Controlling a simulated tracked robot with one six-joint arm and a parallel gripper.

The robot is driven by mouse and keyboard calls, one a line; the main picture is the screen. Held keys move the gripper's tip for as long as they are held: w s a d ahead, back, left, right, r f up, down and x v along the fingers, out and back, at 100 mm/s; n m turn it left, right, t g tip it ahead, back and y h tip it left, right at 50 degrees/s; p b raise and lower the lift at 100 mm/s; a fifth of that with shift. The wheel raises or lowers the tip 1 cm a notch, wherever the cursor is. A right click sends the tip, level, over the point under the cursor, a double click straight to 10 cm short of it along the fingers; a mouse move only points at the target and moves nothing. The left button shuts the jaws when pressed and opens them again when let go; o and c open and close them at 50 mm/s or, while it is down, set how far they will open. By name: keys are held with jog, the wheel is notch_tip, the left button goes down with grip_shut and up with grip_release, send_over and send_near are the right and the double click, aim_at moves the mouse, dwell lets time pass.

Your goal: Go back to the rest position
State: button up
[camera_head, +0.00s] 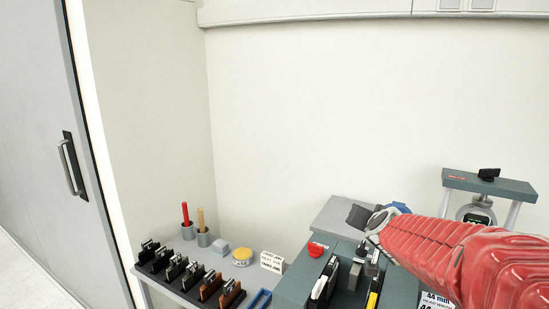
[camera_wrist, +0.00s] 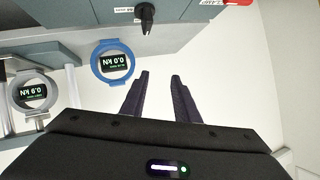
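My gripper (camera_wrist: 160,78) shows in the wrist view with its two dark fingers apart and nothing between them. In the head view my arm in its red cover reaches in from the right, and the gripper end (camera_head: 362,217) is over the grey machine on the bench. In the wrist view a blue-ringed gauge (camera_wrist: 97,61) is just left of the fingers. A grey-ringed gauge (camera_wrist: 16,92) is further left. Both displays are upside down and seem to read 0.0 kN.
A side table holds a rack of several dark and brown pieces (camera_head: 182,275), two cups with a red (camera_head: 185,213) and a tan handle (camera_head: 201,220), a yellow round item (camera_head: 242,256) and a label (camera_head: 272,262). A red button (camera_head: 316,249) is on the machine. Bare wall lies behind.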

jog(key=s+a+f+n+g+y, duration=0.2)
jog(key=s+a+f, duration=0.15)
jog(key=s, duration=0.35)
jog(key=s+a+f+n+g+y, duration=0.1)
jog(key=s+a+f+g, duration=0.1)
jog(key=s+a, duration=0.4)
jog(key=s+n+g+h, duration=0.1)
jog(key=s+n+g, duration=0.1)
jog(key=s, duration=1.8)
jog(key=shift+d+f+n+g, duration=0.4)
jog(key=shift+d+n, duration=0.05)
jog(key=shift+n, duration=0.05)
